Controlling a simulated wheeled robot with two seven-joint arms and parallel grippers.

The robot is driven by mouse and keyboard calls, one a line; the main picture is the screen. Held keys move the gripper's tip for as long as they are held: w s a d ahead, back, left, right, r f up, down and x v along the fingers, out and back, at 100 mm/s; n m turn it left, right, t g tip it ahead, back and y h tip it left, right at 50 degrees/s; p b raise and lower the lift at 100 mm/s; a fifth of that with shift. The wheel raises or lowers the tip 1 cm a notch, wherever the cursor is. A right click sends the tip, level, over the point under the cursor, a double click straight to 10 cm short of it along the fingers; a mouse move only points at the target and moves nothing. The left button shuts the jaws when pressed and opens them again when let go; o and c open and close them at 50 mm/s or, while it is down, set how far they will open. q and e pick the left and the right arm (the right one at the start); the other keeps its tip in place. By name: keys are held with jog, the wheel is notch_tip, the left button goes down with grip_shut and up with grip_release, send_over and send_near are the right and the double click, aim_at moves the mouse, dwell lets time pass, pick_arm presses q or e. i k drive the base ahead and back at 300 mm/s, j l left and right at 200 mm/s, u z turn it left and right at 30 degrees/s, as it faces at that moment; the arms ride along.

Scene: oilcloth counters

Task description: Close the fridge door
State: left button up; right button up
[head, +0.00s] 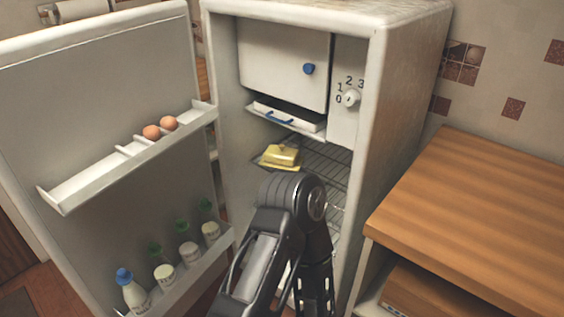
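The white fridge (376,120) stands open in the head view, facing me. Its door (95,110) is swung wide out to the left, with its inner side showing. Two brown eggs (160,128) sit on the door's upper shelf (75,192). Several bottles (135,292) stand in its lower rack. One dark arm of mine rises from the bottom edge, bends in front of the fridge opening and hides part of the inside. No gripper fingers show, so I cannot tell whether either gripper is open or shut.
Inside the fridge are a freezer flap (275,60), a dial (350,97) and yellow butter (282,154) on a wire shelf. A wooden counter (480,205) stands close on the right. A paper roll (80,9) hangs behind the door.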

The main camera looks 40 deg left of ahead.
aim_at(79, 99)
jog(key=k+j+u, duration=0.1)
jog(key=u, duration=0.25)
jog(key=j+u, duration=0.35)
jog(key=k+j+u, duration=0.2)
jog(key=j, duration=0.55)
jog(key=j+u, duration=0.2)
jog(key=j, duration=0.5)
jog(key=j+z, duration=0.35)
jog(key=j, duration=0.5)
jog(key=j+z, duration=0.3)
jog(key=j, duration=0.55)
jog(key=k+j+z, duration=0.1)
jog(key=j+z, duration=0.25)
jog(key=j, duration=0.75)
jog(key=i+z, duration=0.05)
